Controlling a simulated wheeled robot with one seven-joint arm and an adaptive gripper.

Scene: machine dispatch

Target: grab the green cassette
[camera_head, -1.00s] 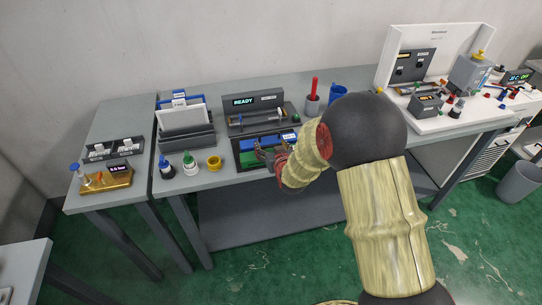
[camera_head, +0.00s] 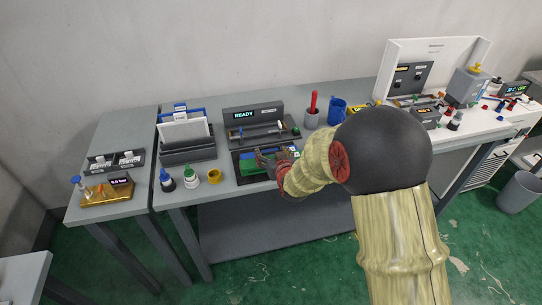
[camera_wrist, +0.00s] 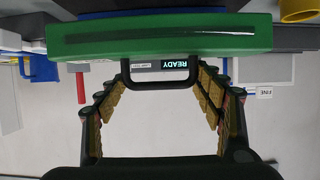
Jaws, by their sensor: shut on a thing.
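The green cassette (camera_wrist: 160,36) spans the top of the wrist view, a long green bar with a dark groove and a black handle (camera_wrist: 160,84). My gripper (camera_wrist: 162,82) has its fingers at the two sides of this handle and is shut on the cassette. In the head view my gripper (camera_head: 268,160) is at the dark tray (camera_head: 240,179) in front of the READY machine. Part of the green cassette (camera_head: 254,168) shows there beside my fingers, which hide the rest. I cannot tell whether it is clear of the tray.
The READY machine (camera_head: 253,113) stands right behind. A yellow ring (camera_head: 215,176), a green-capped bottle (camera_head: 189,175) and a blue-capped bottle (camera_head: 167,181) are left of the tray. A file rack (camera_head: 187,150) stands behind them. A red-handled tool (camera_head: 313,103) and blue cup (camera_head: 337,112) are behind right.

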